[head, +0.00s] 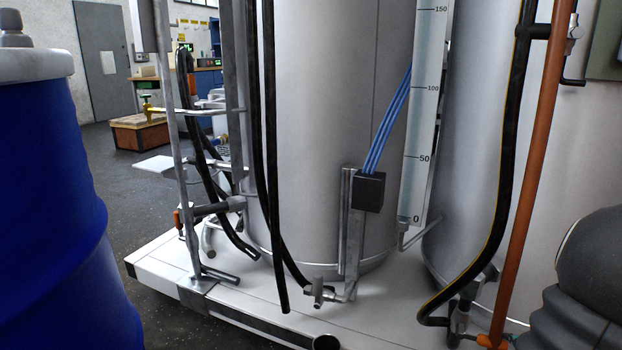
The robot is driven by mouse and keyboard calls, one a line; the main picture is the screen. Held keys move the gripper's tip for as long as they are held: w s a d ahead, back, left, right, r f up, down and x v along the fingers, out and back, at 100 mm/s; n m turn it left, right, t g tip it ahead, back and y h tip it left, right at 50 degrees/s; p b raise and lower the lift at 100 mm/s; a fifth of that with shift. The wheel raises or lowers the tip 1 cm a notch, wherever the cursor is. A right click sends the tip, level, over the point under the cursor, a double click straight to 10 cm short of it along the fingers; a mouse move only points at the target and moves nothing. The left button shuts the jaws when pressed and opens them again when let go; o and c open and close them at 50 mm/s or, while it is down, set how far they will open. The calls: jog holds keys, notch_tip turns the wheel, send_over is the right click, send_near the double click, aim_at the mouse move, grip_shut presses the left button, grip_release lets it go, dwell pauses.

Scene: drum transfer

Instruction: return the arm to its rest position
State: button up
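My gripper is not in view. No part that I can surely name as my arm shows in the head view. A dark grey rounded shape with a ribbed lower part fills the bottom right corner, and I cannot tell whether it belongs to my arm. A blue drum (55,210) with a pale grey lid rim stands close on the left, cut off by the picture's edge.
Tall metal tanks (320,120) stand on a white platform (185,268). Black hoses (500,170), an orange pipe (540,150) and a drain valve (318,292) are close ahead. Dark floor (115,185) lies open between drum and platform. A wooden crate (145,133) stands behind.

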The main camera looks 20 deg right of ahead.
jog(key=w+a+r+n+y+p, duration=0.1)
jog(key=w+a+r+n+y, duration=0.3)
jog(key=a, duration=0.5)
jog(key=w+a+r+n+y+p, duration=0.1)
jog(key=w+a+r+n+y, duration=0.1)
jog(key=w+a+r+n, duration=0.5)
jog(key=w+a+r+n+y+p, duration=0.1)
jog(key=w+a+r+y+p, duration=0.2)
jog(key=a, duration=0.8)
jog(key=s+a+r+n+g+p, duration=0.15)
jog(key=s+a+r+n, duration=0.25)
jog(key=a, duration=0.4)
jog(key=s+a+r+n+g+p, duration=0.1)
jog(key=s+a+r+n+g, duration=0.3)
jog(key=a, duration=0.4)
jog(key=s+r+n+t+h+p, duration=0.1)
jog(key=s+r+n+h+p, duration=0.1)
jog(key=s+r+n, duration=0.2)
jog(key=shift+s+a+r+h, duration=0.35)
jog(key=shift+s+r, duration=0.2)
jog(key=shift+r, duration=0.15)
